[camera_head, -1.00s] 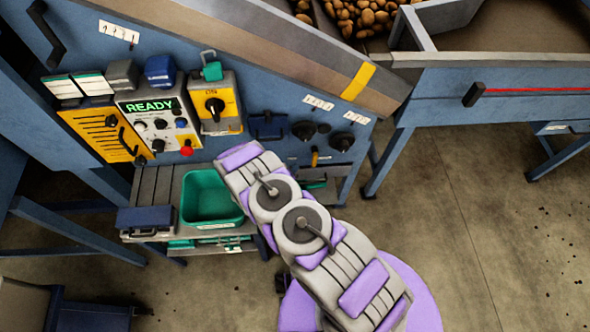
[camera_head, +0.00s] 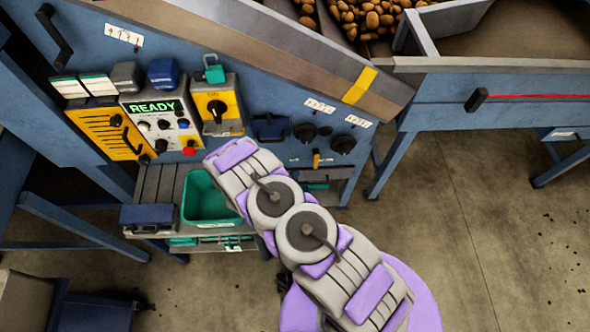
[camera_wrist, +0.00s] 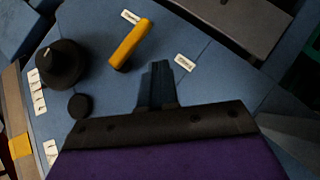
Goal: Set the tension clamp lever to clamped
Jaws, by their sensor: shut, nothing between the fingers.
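A yellow lever (camera_wrist: 130,45) stands out from the blue panel in the wrist view, with a small white label near each side of it. It looks like the tension clamp lever, but I cannot read the labels. The same yellow lever (camera_head: 316,158) shows small in the head view, below the black knobs. My gripper (camera_wrist: 157,75) is shut and empty in the wrist view. Its dark fingertips are just right of and below the lever, apart from it in the picture; the depth gap is unclear. In the head view my arm hides the gripper.
A large black knob (camera_wrist: 58,65) and a small black knob (camera_wrist: 80,105) are left of the lever. A control box reading READY (camera_head: 155,107) and a yellow switch box (camera_head: 218,105) are on the panel. A green bin (camera_head: 208,200) sits on the shelf below.

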